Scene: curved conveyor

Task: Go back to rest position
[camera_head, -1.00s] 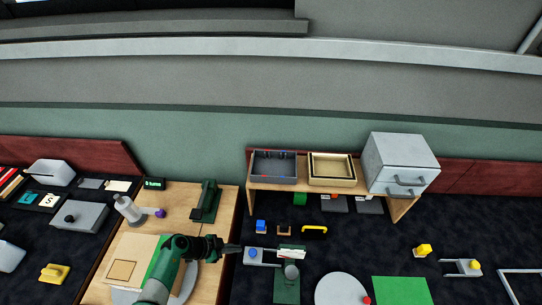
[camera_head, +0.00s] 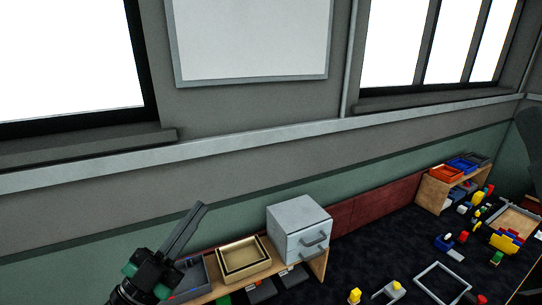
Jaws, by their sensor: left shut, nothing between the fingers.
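My left gripper (camera_head: 198,209) is at the lower left, in front of the shelf. Its long dark fingers are together, point up and to the right, and hold nothing. The green and black wrist (camera_head: 150,275) shows below it. My right gripper does not show.
A wooden shelf (camera_head: 318,266) carries a dark tray (camera_head: 192,280), a light wooden tray (camera_head: 244,258) and a grey drawer cabinet (camera_head: 298,228). At the right, another shelf with orange and blue bins (camera_head: 444,174) stands near scattered coloured blocks. Windows and a whiteboard (camera_head: 250,40) are on the wall.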

